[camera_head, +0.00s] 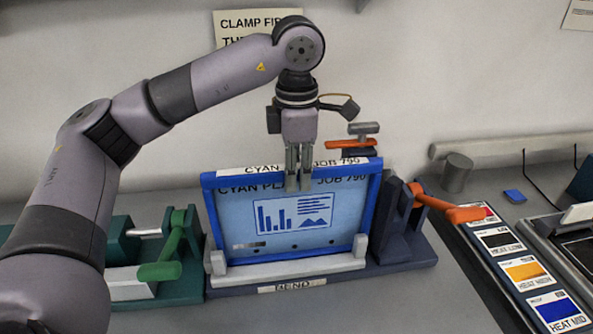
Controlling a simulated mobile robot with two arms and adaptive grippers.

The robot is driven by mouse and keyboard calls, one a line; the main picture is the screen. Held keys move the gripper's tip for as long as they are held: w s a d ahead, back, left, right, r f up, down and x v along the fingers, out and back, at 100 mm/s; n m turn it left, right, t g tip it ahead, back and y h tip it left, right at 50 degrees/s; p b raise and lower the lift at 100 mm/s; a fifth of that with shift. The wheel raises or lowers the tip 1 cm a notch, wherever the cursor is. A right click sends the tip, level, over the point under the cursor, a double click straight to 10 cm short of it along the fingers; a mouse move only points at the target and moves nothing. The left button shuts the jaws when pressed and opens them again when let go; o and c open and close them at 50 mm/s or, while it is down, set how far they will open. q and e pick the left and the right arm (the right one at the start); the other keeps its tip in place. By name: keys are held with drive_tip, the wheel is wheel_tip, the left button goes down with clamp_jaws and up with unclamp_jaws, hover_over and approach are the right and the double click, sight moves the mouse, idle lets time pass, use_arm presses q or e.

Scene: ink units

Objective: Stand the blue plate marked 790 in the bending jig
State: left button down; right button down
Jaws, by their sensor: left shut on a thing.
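The blue plate (346,210) stands nearly upright at the bending jig (400,274), its face with a chart print and "JOB 790" towards me. Its lower edge is behind the jig's pale front bar, so I cannot tell whether it rests on the jig's bed. My left gripper (298,183) comes down from above and is shut on the plate's top edge near the middle. The fingers cover part of the printed heading. My right gripper is not in view.
A green device with a green lever (172,246) stands close on the left. The jig's orange-handled lever (450,208) sticks out to the right. A grey cylinder (457,173) stands behind it. Colour cards (527,270) lie at the right. A wall is behind.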

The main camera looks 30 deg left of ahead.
use_arm(q)
drive_tip(key=shift+d, duration=0.1)
drive_tip(key=c, duration=1.4)
unclamp_jaws()
drive_tip(key=shift+f, duration=0.1)
drive_tip(key=shift+o, duration=0.2)
wheel_tip(320, 180, up, 12)
drive_tip(key=shift+s, duration=0.15)
wheel_tip(320, 180, up, 5)
drive_tip(key=p, duration=0.5)
